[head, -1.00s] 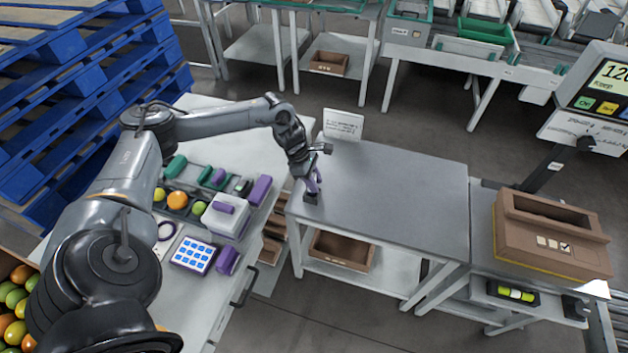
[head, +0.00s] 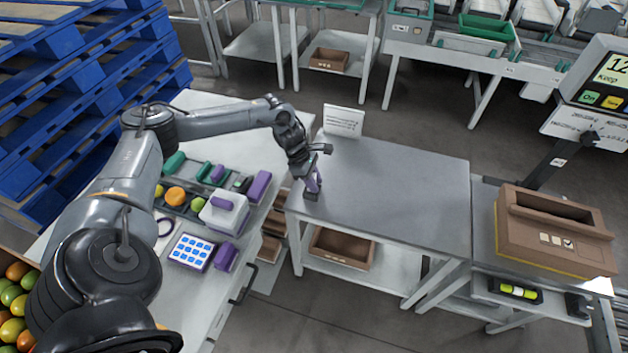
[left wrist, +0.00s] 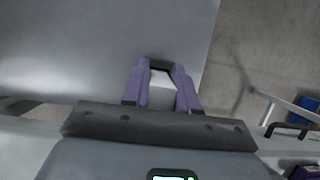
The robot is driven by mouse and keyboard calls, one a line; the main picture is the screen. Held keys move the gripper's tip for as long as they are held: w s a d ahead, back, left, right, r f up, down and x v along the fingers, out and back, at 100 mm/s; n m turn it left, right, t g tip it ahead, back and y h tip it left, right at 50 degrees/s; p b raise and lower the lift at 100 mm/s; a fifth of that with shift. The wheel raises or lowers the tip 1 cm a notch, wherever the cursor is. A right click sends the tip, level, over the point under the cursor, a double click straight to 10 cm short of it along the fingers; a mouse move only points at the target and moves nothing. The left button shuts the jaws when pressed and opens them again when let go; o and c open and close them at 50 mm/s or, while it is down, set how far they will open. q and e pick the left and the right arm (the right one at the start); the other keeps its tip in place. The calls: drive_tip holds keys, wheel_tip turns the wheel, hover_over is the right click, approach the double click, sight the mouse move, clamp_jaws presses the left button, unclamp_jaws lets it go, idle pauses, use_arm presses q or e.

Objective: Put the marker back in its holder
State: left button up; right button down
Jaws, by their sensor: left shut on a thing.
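My left gripper (head: 312,184) is at the left front corner of the grey table (head: 400,190), pointing down with its purple fingers. It is shut on a small pale thing with a dark end, which I take to be the marker (left wrist: 160,78); it shows between the fingers in the left wrist view. A dark block (head: 311,197) shows at the fingertips in the head view; I cannot tell whether it is the holder or part of what is held. No holder shows clearly elsewhere. My right gripper is not in view.
A white sign (head: 343,120) stands at the table's back left corner. A brown box (head: 552,238) sits on the right bench beside a scale display (head: 605,85). A white bench at left holds fruit, a white box (head: 222,214) and a blue-keyed pad (head: 190,252). The grey tabletop is otherwise clear.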

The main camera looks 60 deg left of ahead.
use_arm(q)
drive_tip(key=shift+f, duration=0.2)
drive_tip(key=o, duration=1.1)
drive_tip(key=shift+c, duration=0.2)
drive_tip(key=c, duration=0.3)
drive_tip(key=shift+r, duration=0.1)
drive_tip(key=shift+r+p, duration=2.5)
drive_tip(key=shift+r, duration=0.95)
